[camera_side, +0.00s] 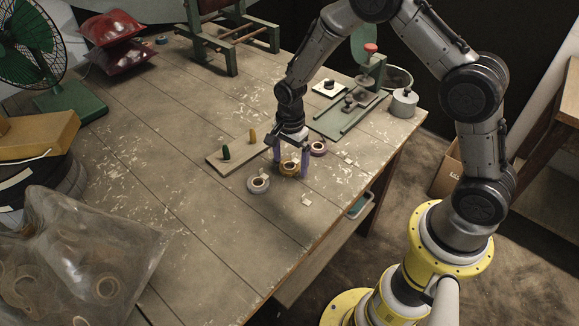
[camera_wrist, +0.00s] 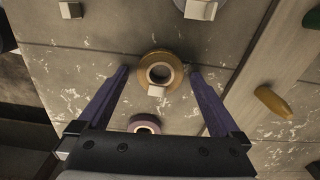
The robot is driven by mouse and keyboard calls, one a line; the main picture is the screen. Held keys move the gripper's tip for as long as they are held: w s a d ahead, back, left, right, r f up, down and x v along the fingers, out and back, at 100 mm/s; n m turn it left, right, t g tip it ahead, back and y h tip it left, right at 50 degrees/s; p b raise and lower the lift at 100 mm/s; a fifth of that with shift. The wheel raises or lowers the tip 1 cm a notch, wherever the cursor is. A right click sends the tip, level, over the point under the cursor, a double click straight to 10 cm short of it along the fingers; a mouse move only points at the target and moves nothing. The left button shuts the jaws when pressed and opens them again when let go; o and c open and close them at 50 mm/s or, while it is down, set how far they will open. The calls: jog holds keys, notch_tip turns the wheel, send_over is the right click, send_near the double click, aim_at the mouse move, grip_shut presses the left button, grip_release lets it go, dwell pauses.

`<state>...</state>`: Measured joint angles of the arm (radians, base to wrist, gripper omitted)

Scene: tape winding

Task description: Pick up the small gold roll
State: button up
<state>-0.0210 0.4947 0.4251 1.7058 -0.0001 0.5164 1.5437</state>
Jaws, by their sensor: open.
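The small gold roll (camera_side: 290,169) lies on the wooden table between a white roll and a purple roll. In the wrist view the gold roll (camera_wrist: 160,57) lies flat just beyond my fingertips, with a pale tab on its near edge. My gripper (camera_side: 291,158) is low over the gold roll, pointing down, with its purple fingers apart. In the wrist view my gripper (camera_wrist: 160,72) is open and empty, one finger to each side of the roll's line. The gap between fingertips and roll is hard to judge.
The white roll (camera_side: 258,184) and purple roll (camera_side: 318,148) stand close on either side. A board (camera_side: 220,160) with green and yellow pegs lies to the left. A green-based machine (camera_side: 350,112) stands behind.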

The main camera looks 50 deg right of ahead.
jog(key=c, duration=1.3)
jog(key=shift+r, duration=0.1)
